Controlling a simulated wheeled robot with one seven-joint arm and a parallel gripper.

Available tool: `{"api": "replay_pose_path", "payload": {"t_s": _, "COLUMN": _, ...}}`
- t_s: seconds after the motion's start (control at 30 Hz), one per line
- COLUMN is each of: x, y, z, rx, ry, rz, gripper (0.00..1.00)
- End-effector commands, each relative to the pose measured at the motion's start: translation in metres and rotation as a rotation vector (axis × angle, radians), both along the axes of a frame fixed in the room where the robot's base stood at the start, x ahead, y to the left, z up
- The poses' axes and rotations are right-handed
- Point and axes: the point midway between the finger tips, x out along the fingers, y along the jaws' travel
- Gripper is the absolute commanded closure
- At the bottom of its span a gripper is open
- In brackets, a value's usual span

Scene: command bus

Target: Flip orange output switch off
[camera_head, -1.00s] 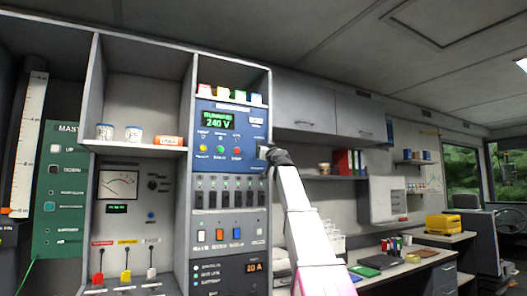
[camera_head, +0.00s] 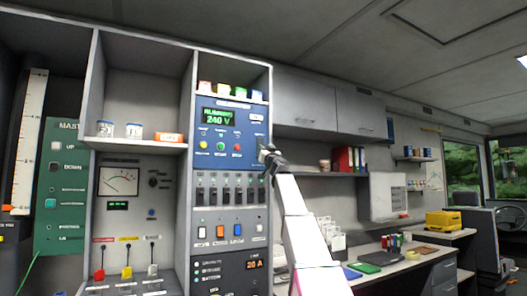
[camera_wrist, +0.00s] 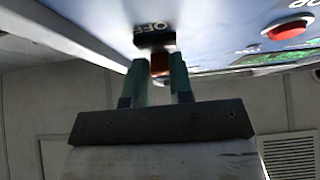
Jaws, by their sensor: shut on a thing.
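The blue generator panel (camera_head: 218,165) stands in the rack, with a green display reading 240 V. My gripper (camera_head: 264,153) is at the panel's right edge, right of the red button. In the wrist view my gripper (camera_wrist: 160,84) has its two green fingers close around a small orange-brown switch lever (camera_wrist: 160,64). A dark piece of the switch lies just beyond the lever, below an OFF label (camera_wrist: 151,27). The fingers hide the lever's sides, and the arm end hides the switch in the head view.
A red button (camera_wrist: 290,29) is close to the right of the fingers in the wrist view. Below the panel are a row of black breakers (camera_head: 225,195) and an orange rocker (camera_head: 220,232). A desk (camera_head: 410,262) stands to the right.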

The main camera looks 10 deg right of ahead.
Motion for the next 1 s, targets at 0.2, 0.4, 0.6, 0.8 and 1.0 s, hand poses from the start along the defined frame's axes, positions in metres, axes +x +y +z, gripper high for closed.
{"api": "replay_pose_path", "payload": {"t_s": 0.2, "x": -0.0003, "y": -0.0003, "z": 0.0001, "rx": 0.001, "ry": -0.003, "rz": 0.0, "gripper": 1.0}}
{"api": "replay_pose_path", "payload": {"t_s": 0.4, "x": -0.0005, "y": -0.0003, "z": 0.0002, "rx": 0.001, "ry": -0.003, "rz": 0.0, "gripper": 1.0}}
{"api": "replay_pose_path", "payload": {"t_s": 0.6, "x": -0.0003, "y": -0.0002, "z": 0.0002, "rx": 0.001, "ry": -0.003, "rz": 0.0, "gripper": 0.53}}
{"api": "replay_pose_path", "payload": {"t_s": 0.8, "x": -0.0006, "y": -0.0002, "z": -0.0002, "rx": 0.001, "ry": -0.003, "rz": 0.0, "gripper": 0.53}}
{"api": "replay_pose_path", "payload": {"t_s": 1.0, "x": -0.0099, "y": -0.003, "z": -0.007, "rx": 0.001, "ry": -0.003, "rz": 0.0, "gripper": 0.53}}
